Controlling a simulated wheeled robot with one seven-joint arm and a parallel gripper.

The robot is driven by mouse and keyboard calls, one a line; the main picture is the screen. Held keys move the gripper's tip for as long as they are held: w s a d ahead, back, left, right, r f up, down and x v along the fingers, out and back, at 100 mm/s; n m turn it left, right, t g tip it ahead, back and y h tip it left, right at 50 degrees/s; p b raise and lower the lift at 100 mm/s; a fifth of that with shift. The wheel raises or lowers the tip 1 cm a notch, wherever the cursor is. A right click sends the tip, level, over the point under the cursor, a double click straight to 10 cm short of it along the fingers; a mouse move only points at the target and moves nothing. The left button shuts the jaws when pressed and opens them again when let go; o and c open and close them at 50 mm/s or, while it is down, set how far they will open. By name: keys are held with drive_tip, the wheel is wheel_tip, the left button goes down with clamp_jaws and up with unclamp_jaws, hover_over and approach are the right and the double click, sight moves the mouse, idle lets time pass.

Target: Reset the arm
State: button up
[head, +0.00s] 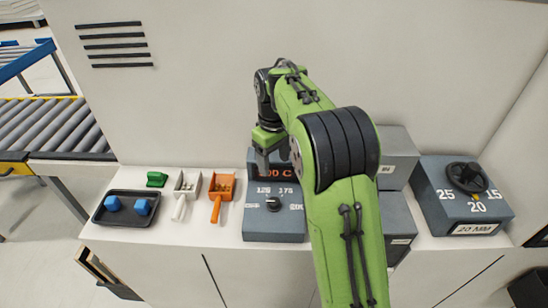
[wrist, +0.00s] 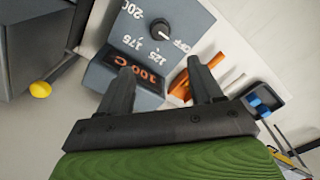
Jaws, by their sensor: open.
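My green arm reaches up and over the white counter in the head view. My gripper (head: 268,160) hangs in front of the grey control box (head: 258,228), near its orange-lit display (head: 271,171). In the wrist view my gripper (wrist: 157,72) has its two dark fingers wide apart with nothing between them. The display (wrist: 146,68) reads about 100 C there, and the box's black dial (wrist: 166,28) is marked 125, 175, 200 and OFF. The fingers look apart from the box, though the exact gap cannot be told.
A black tray (head: 105,218) with two blue pieces, a green block (head: 157,179), a white scoop (head: 185,190) and an orange scoop (head: 221,191) lie left. A box with a black handwheel (head: 467,177) and grey boxes (head: 398,155) stand right. A wall rises behind.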

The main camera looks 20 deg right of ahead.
idle(0.3)
drive_tip(key=s+r+m+t+b, duration=0.1)
drive_tip(key=s+r+m+t, duration=0.1)
drive_tip(key=s+r, duration=0.35)
drive_tip(key=s+r+m+t+b, duration=0.1)
drive_tip(key=s+r, duration=0.1)
drive_tip(key=s, duration=0.7)
drive_tip(key=s+f+m+t, duration=0.2)
drive_tip(key=s+f, duration=0.2)
drive_tip(key=s, duration=1)
drive_tip(key=shift+a+m+t, duration=0.15)
drive_tip(key=shift+m+t, duration=0.15)
drive_tip(key=shift+f, duration=0.1)
